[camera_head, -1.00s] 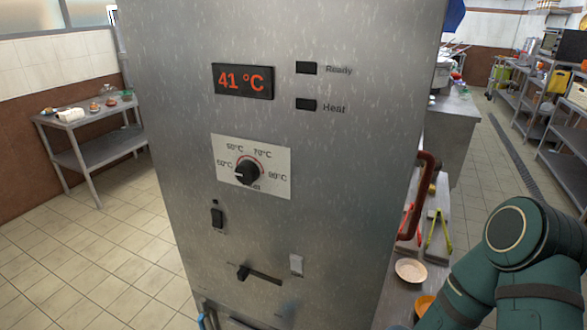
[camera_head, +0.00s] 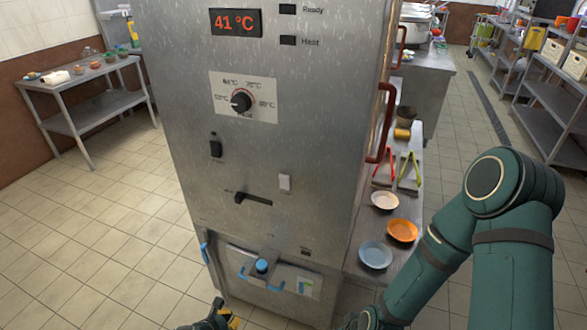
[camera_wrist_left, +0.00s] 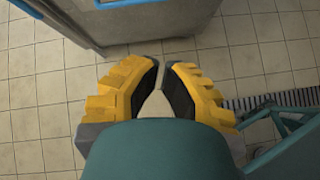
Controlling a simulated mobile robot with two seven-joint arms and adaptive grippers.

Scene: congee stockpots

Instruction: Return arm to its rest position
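My left gripper (camera_head: 222,318) shows only in part at the bottom edge of the head view, low in front of the steel cabinet (camera_head: 270,160). In the left wrist view my left gripper (camera_wrist_left: 162,64) has its two yellow fingers with black pads drawn together at the tips, with only a narrow gap and nothing between them. The tiled floor lies beyond the tips. My right arm comes down on the right of the head view; its gripper is out of the picture.
The cabinet shows 41 °C, a dial (camera_head: 241,101) and a lower panel with a blue knob (camera_head: 262,266). Right of it, a counter holds white (camera_head: 384,201), orange (camera_head: 402,230) and blue bowls (camera_head: 375,255) and tongs (camera_head: 408,171). A side table (camera_head: 98,113) stands left. Floor at left is clear.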

